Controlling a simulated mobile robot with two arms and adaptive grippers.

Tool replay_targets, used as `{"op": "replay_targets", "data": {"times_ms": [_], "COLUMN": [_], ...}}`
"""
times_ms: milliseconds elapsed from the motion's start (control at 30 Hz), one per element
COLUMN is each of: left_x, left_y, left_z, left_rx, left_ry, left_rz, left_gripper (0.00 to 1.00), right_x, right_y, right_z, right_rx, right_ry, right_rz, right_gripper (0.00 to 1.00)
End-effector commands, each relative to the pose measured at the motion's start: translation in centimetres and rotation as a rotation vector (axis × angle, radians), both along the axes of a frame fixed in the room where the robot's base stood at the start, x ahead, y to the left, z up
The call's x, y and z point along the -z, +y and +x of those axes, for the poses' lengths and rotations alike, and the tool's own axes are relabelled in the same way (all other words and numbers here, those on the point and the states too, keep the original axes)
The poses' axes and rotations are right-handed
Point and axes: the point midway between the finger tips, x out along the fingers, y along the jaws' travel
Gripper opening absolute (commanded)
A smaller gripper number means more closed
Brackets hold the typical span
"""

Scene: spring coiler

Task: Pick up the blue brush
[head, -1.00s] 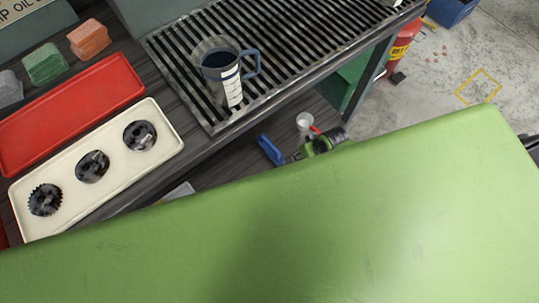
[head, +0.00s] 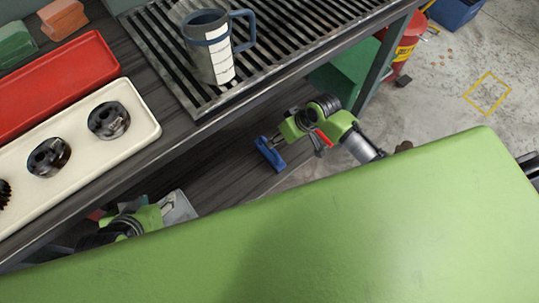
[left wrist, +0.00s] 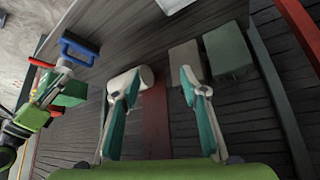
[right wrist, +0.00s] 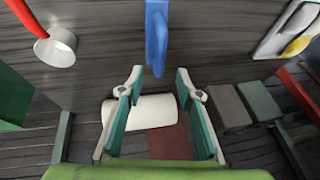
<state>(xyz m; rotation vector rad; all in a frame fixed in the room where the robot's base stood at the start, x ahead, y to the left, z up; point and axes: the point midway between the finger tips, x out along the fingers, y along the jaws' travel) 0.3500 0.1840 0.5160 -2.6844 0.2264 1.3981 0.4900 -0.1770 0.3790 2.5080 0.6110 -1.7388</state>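The blue brush (head: 270,153) lies on the dark wooden lower shelf (head: 225,165) under the bench. It also shows at the left in the left wrist view (left wrist: 80,48). My right gripper (right wrist: 160,72) is open, with the near end of the brush (right wrist: 156,40) centred at its fingertips and a gap on each side. In the head view my right gripper (head: 276,138) is right beside the brush. My left gripper (left wrist: 155,70) is open and empty over the lower shelf. In the head view only its wrist part (head: 125,225) shows clearly; its fingers are hidden.
A red-handled white cup (right wrist: 55,48) lies left of the brush. A white roll (right wrist: 140,112), grey blocks (left wrist: 228,50) and a light tray (head: 180,208) are nearby. Above are the bench's grate with a blue-handled jug (head: 208,50) and a cream tray (head: 145,125) of dark parts.

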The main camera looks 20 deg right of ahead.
Motion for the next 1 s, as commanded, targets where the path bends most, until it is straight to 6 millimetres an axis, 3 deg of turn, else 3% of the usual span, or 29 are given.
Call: {"op": "replay_targets", "data": {"times_ms": [300, 733, 1000], "left_x": [-3.4, -6.3, -10.9], "left_y": [-1.9, -3.0, -4.3], "left_z": [5.4, 8.1, 10.7], "left_rx": [0.02, 0.032, 0.047], "left_ry": [-0.268, -0.439, -0.671], "left_rz": [-0.059, -0.098, -0.152], "left_gripper": [0.4, 0.4, 0.4], "right_x": [2.6, 4.1, 6.0], "right_y": [0.8, 1.3, 1.9], "right_z": [0.8, 1.3, 1.9], "right_rx": [0.0, 0.001, 0.0], "right_ry": [0.0, 0.0, 0.0], "right_rz": [0.0, 0.0, -0.001], "right_gripper": [0.32, 0.32, 0.32]}}
